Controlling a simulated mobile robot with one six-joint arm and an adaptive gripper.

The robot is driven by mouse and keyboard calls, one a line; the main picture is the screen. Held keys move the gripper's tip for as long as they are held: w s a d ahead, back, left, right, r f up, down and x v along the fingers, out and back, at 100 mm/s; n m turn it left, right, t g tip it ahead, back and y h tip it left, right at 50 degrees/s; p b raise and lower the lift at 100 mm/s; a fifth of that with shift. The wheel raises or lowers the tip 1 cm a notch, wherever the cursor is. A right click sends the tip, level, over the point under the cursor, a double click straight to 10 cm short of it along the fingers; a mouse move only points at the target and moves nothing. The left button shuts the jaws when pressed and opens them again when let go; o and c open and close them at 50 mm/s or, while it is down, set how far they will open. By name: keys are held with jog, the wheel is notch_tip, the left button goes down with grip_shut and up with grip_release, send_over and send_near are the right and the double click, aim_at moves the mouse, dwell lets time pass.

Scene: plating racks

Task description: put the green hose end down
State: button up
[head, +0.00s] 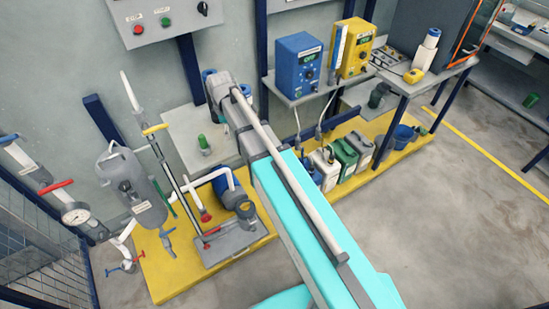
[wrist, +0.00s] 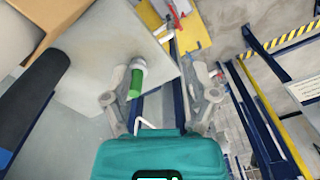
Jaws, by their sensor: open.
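A short green piece with a pale end, which looks like the green hose end (head: 203,143), is on the grey shelf (head: 180,130) by the wall in the head view. In the wrist view the green piece (wrist: 136,84) shows close beside my left finger, over the grey plate (wrist: 110,50). I cannot tell whether finger and piece touch. My gripper (wrist: 160,74) is open, its two fingers spread wide with nothing clamped between them. In the head view my arm crosses the middle, and I cannot make out the fingers.
A yellow platform (head: 165,275) carries a pump stand and white pipes at left. Several canisters (head: 343,160) and a blue bucket (head: 402,138) stand at right. A blue device (head: 298,65) and a yellow device (head: 355,47) sit on a bench. The floor at right is clear.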

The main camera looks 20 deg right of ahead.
jog(key=s+d+m, duration=0.5)
jog(key=s+m, duration=0.2)
jog(key=s, duration=0.1)
jog(key=s+d+m, duration=0.6)
jog(key=s+m, duration=0.2)
jog(key=s, duration=0.1)
jog(key=shift+d, duration=0.3)
